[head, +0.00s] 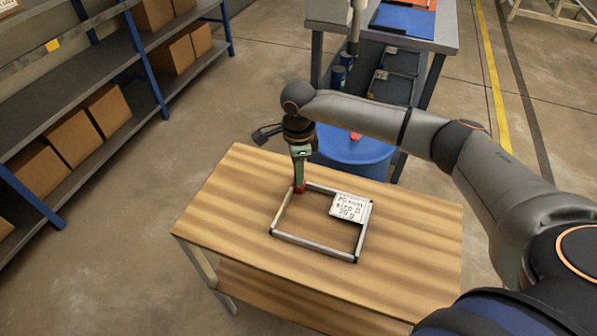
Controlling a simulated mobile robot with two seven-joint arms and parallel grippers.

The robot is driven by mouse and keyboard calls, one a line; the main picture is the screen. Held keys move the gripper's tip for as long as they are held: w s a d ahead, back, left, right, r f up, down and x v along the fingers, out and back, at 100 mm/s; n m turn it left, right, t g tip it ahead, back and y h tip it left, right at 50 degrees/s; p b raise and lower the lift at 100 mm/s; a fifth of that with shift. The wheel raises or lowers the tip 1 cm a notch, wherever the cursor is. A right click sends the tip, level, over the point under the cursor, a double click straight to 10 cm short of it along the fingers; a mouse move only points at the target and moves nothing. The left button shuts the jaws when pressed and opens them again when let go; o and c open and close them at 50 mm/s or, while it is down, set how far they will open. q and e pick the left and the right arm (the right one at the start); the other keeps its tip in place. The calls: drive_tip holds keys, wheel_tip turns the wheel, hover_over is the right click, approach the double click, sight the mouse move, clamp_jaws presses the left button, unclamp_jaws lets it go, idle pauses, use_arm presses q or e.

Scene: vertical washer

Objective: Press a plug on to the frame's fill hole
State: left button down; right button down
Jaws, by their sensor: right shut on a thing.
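The light grey square frame (313,245) lies flat on the wooden table, with dark corner pieces. My right gripper (299,182) points down at the frame's far left corner. It is shut on a small red piece, seemingly the plug (300,189), which is at or just over that corner. The fingers cover most of it, and I cannot tell whether it touches the frame or sits in a hole. The fill hole cannot be made out. My left gripper is not in view.
The wooden table (228,226) is otherwise bare around the frame. A blue drum (350,158) stands behind it, partly hidden by my right arm. A grey workbench (440,32) stands farther back. Shelves with cardboard boxes (106,112) are at the left.

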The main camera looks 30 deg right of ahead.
drive_tip(key=c, duration=0.6)
unclamp_jaws()
drive_tip(key=shift+r+p, duration=2.4)
drive_tip(key=shift+r, duration=1.1)
